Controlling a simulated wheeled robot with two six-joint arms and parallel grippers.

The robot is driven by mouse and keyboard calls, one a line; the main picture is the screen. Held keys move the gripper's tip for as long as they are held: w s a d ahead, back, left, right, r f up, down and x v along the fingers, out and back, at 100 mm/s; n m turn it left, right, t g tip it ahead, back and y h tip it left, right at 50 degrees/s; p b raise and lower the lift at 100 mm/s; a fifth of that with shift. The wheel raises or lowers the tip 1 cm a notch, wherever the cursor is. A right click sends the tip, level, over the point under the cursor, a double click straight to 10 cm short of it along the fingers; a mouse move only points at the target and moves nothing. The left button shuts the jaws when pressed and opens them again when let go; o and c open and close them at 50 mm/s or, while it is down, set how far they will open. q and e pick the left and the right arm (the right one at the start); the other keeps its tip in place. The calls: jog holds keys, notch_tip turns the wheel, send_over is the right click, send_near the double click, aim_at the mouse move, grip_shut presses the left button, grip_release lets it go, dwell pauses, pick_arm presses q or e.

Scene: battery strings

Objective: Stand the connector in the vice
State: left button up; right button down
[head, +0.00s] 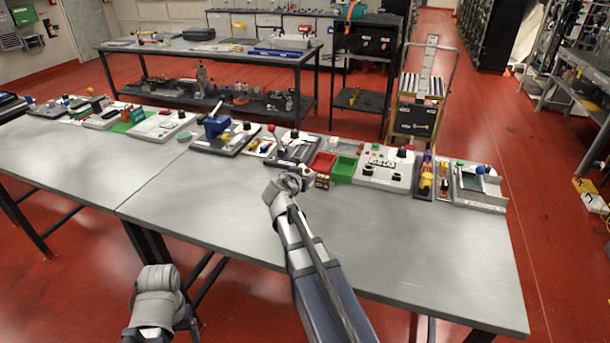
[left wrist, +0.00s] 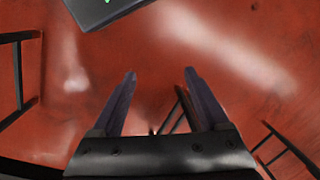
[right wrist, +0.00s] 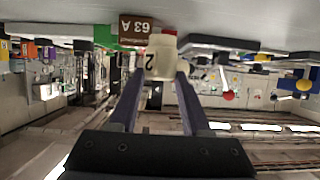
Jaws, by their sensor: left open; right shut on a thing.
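My right gripper (right wrist: 158,76) is shut on a cream connector (right wrist: 160,58) with a dark mark like a 2 on its face. In the head view the right gripper (head: 300,178) is above the middle of the table, near its back row, and its arm hides part of the connector. A blue vice-like fixture (head: 215,127) stands on a grey board to the left, apart from the gripper. Its jaw opening is too small to make out. My left gripper (left wrist: 160,78) is open and empty above the red floor, in front of the table.
A brown block marked 63 A (right wrist: 134,32) is close to the connector. A white panel (head: 385,168) and more boards line the back edge. The front of the table (head: 420,240) is clear.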

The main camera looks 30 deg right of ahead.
pick_arm(q)
notch_tip(320, 180, up, 6)
jog(key=p, duration=0.5)
jog(key=shift+r, duration=0.25)
jog(key=shift+c, duration=0.2)
